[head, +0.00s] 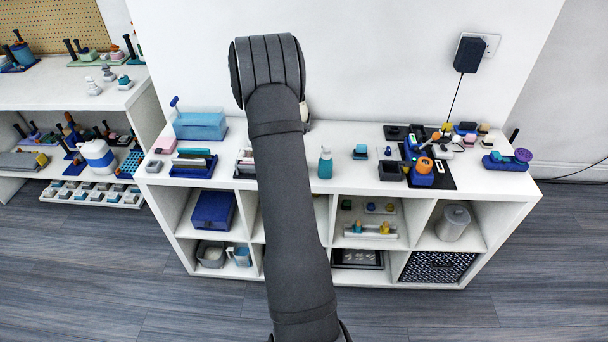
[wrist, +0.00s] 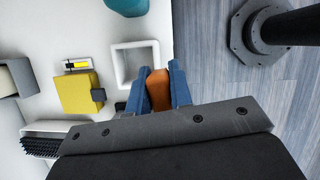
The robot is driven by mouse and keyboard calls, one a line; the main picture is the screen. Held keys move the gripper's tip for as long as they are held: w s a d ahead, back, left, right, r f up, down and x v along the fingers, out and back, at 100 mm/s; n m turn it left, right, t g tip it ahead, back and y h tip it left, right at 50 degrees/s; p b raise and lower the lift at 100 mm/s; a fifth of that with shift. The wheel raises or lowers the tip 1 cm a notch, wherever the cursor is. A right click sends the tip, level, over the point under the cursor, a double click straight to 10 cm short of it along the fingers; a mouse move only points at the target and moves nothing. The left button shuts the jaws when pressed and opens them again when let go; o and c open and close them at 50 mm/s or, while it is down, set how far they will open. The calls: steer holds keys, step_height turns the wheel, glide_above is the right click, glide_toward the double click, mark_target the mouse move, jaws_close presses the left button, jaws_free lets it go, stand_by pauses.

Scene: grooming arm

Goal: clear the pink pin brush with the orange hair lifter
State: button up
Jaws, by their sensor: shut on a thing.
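My gripper (wrist: 160,78) shows in the wrist view with its two blue fingers closed on an orange piece (wrist: 159,90), which fits the orange hair lifter. Only part of this piece shows between the fingers. It is held near the right edge of a white surface, beside a white square frame. I cannot tell whether it touches anything. In the head view my arm hides my gripper. I cannot make out the pink pin brush for sure in either view.
In the wrist view a white open frame (wrist: 116,66), a yellow block (wrist: 77,94), a dark bristled thing (wrist: 40,142) and a teal thing (wrist: 127,5) are close by. In the head view the white shelf top (head: 340,178) holds several small items, with clear patches between.

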steer(key=w+a+r+n+t+y, duration=0.45)
steer(key=w+a+r+n, duration=0.4)
steer(key=n, duration=0.75)
steer(key=shift+g, duration=0.45)
steer(key=shift+s+a+f, duration=0.25)
steer(key=shift+a+f, duration=0.05)
steer(key=shift+f, duration=0.65)
steer(key=shift+s+a+f, duration=0.3)
steer(key=shift+f, duration=0.7)
steer(key=shift+s+a+f, duration=0.25)
steer(key=shift+a+f, duration=0.05)
steer(key=shift+f, duration=0.65)
steer(key=shift+f, duration=0.95)
steer(key=shift+a, duration=3.3)
steer(key=shift+f, duration=0.1)
steer(key=d, duration=0.6)
steer(key=shift+d, duration=0.35)
